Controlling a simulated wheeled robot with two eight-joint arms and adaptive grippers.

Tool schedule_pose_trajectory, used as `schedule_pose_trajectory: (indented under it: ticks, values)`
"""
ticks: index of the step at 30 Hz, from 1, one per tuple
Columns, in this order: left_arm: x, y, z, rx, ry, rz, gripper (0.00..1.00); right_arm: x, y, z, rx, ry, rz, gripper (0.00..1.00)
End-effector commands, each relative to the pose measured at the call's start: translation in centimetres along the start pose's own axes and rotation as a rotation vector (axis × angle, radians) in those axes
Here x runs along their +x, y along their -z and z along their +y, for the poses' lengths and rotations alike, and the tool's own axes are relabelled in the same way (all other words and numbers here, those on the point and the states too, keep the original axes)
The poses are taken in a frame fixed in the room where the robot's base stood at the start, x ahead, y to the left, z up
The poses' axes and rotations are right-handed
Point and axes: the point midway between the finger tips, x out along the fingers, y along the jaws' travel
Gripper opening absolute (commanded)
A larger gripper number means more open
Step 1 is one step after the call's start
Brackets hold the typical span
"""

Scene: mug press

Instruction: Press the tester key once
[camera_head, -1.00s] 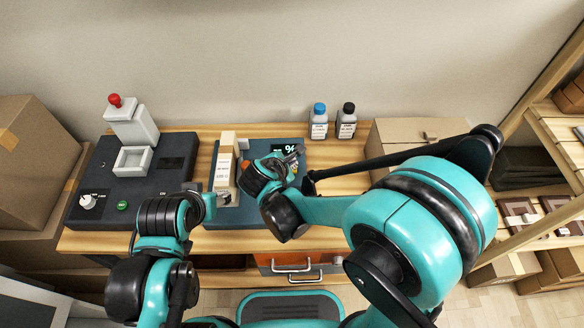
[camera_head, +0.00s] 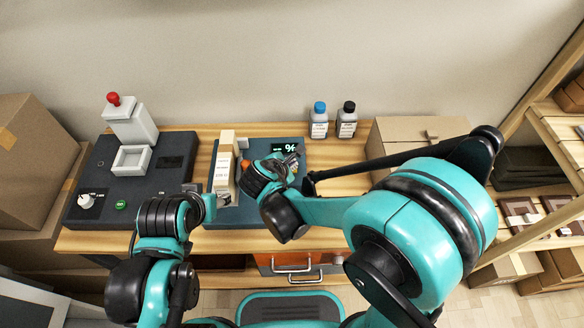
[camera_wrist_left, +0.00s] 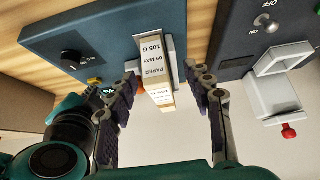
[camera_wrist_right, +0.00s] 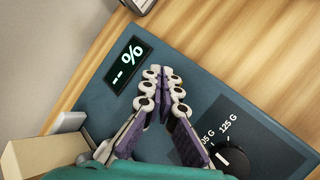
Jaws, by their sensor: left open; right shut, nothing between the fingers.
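The tester is a blue-grey panel (camera_head: 283,185) with a dark display (camera_head: 286,147). In the right wrist view its display (camera_wrist_right: 128,64) shows dashes and a percent sign. A dial (camera_wrist_right: 232,160) beside it carries 105 G and 125 G marks. I cannot make out the key for certain. A pale block (camera_head: 225,168) labelled paper, 105 G, stands upright in a holder on the panel's left side. My right gripper (camera_wrist_right: 165,74) is shut and empty above the panel, between display and dial. My left gripper (camera_wrist_left: 164,78) is open, its fingers on either side of the block (camera_wrist_left: 155,85) in view, apart from it.
A dark machine (camera_head: 150,180) with a red-knobbed white post (camera_head: 128,118), a square white tray (camera_head: 131,160) and a green button (camera_head: 120,205) stands at left. Two bottles (camera_head: 319,121) (camera_head: 347,120) stand at the back. A cardboard box (camera_head: 400,140) is to the right.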

Motion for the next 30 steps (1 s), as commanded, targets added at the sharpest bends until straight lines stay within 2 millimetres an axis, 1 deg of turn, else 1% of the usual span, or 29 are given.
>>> schedule_pose_trajectory:
  ticks: [30]
  values:
    - [0.74,-0.52,0.0,0.0,0.0,0.0,0.51,0.67,0.49,-0.49,0.0,0.0,0.0,0.0]
